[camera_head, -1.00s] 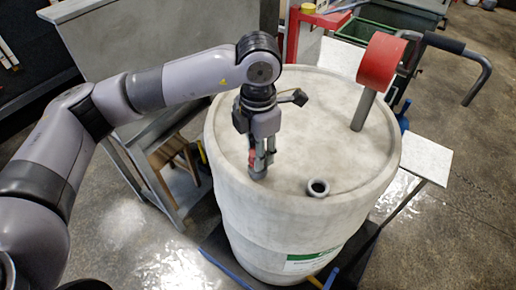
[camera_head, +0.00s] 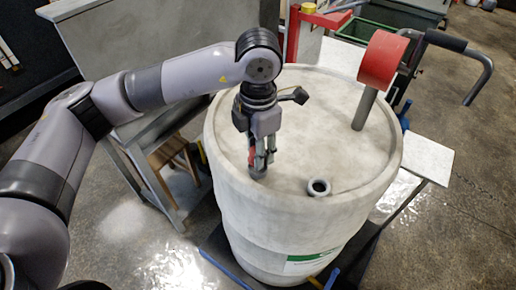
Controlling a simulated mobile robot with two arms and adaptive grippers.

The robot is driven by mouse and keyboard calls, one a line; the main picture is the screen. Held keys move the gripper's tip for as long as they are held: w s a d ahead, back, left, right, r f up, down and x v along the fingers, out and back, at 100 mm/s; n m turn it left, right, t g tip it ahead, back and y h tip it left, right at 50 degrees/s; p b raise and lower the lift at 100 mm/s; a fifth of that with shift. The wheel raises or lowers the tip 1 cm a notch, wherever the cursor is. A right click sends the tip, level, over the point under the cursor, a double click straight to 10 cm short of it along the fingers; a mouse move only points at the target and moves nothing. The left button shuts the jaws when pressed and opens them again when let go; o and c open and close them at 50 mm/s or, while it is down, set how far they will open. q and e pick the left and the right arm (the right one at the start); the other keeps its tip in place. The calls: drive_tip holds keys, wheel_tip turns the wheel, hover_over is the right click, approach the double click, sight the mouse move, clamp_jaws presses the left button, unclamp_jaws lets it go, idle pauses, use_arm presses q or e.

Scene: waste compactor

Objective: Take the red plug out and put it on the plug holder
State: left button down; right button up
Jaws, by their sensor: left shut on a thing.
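My left gripper (camera_head: 258,168) points down at the top of the pale barrel (camera_head: 285,110), left of the lid's middle. It is shut on the red plug (camera_head: 252,158), of which only a small red part shows between the fingers. The fingers hide the rest, and I cannot tell whether the plug is seated in the lid. A round ringed opening (camera_head: 318,187) is at the lid's near edge, right of the gripper. I cannot make out a plug holder with certainty. My right gripper is not in view.
A red cylinder (camera_head: 382,60) on a grey pipe (camera_head: 364,110) rises from the barrel's right side. A dark handle (camera_head: 482,75) and a white panel (camera_head: 430,158) are to the right. A grey metal bench (camera_head: 100,50) and wooden stool (camera_head: 170,152) stand left.

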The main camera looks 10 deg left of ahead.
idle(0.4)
use_arm(q)
drive_tip(key=shift+b, duration=0.45)
idle(0.3)
drive_tip(key=shift+b, duration=0.3)
drive_tip(key=shift+f+b, duration=1.2)
idle(0.3)
idle(0.4)
drive_tip(key=c, duration=1.1)
unclamp_jaws()
